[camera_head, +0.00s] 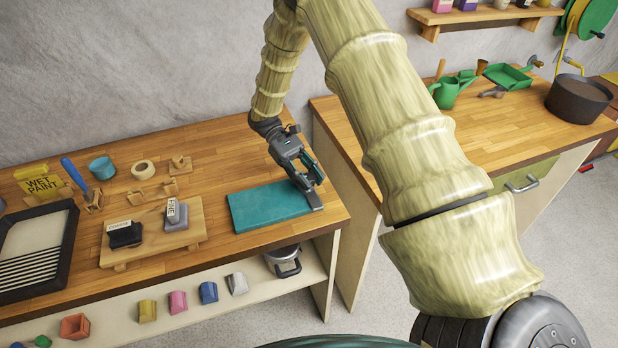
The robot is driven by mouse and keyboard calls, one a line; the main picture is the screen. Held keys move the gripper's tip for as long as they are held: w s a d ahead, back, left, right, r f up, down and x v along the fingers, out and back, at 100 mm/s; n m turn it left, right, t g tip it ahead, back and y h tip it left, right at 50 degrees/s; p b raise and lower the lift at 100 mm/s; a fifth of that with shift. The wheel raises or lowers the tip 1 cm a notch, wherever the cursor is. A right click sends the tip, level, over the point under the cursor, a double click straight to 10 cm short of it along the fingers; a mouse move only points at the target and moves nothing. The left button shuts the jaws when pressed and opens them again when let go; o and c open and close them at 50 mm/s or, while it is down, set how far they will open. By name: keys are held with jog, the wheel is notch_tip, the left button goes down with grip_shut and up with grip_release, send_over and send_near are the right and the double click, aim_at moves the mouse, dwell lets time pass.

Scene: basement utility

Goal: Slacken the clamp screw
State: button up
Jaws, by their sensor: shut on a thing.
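A flat teal board (270,205) lies near the right end of the left wooden bench. A small grey metal piece (315,200), which looks like part of the clamp, sits at the board's right end near the bench's front edge. My gripper (309,184) points down to the right at this spot, with its fingers shut. What lies between the fingers is mostly hidden; from its place at the clamp it appears to be the clamp screw. The screw's shape and its turn cannot be made out.
A wooden stand (190,232) with two blocks, a dark tray (72,255), a tape roll (143,169) and a blue cup (102,167) stand to the left. A second bench (400,150) stands to the right across a gap. The bench left of the teal board is partly clear.

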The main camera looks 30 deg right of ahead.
jog(key=o, duration=1.1)
jog(key=shift+c, duration=0.2)
jog(key=v, duration=1.2)
jog(key=shift+f, duration=0.1)
